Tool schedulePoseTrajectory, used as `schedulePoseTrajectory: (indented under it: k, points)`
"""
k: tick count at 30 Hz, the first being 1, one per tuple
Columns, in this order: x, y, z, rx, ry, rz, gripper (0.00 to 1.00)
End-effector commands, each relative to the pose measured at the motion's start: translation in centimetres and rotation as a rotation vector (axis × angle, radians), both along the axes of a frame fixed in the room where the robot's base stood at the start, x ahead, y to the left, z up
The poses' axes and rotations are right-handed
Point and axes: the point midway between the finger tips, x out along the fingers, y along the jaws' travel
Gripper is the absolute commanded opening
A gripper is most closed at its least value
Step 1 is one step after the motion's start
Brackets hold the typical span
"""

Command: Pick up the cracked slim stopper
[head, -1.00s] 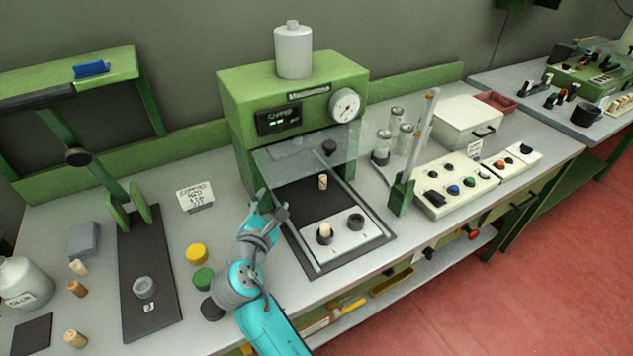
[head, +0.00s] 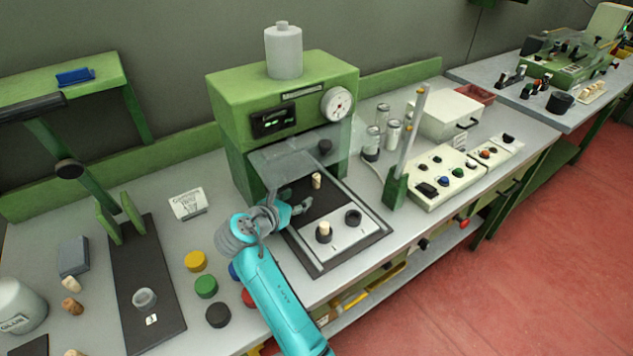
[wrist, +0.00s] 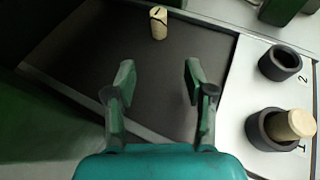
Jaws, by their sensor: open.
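A slim pale stopper (head: 317,181) stands upright on the dark pad under the green machine's clear guard. In the wrist view this stopper (wrist: 158,22) shows a dark crack-like line near its top. My gripper (head: 298,202) is open and empty, low over the front left part of the pad. In the wrist view the stopper is beyond and roughly centred between my fingertips (wrist: 158,75), with a gap of bare pad between. A second pale stopper (head: 324,230) stands in the dark ring marked 1; it also shows in the wrist view (wrist: 294,124).
The ring marked 2 (head: 353,217) is empty. The clear guard (head: 300,155) hangs above the pad's rear. The green machine (head: 285,100) stands behind, a green post (head: 397,190) to the right. Coloured caps, including a yellow one (head: 195,261), and several corks lie at left.

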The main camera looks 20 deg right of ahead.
Motion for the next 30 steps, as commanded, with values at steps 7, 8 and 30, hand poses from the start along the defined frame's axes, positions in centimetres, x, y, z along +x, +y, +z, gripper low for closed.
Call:
schedulePoseTrajectory:
  k: [7, 8, 30]
  points:
    - [3.0, -3.0, 0.1, 0.001, -0.001, -0.001, 0.54]
    - [3.2, -3.2, 0.0, 0.001, -0.002, -0.001, 0.54]
    - [7.9, -7.9, -1.1, 0.000, -0.001, 0.002, 0.54]
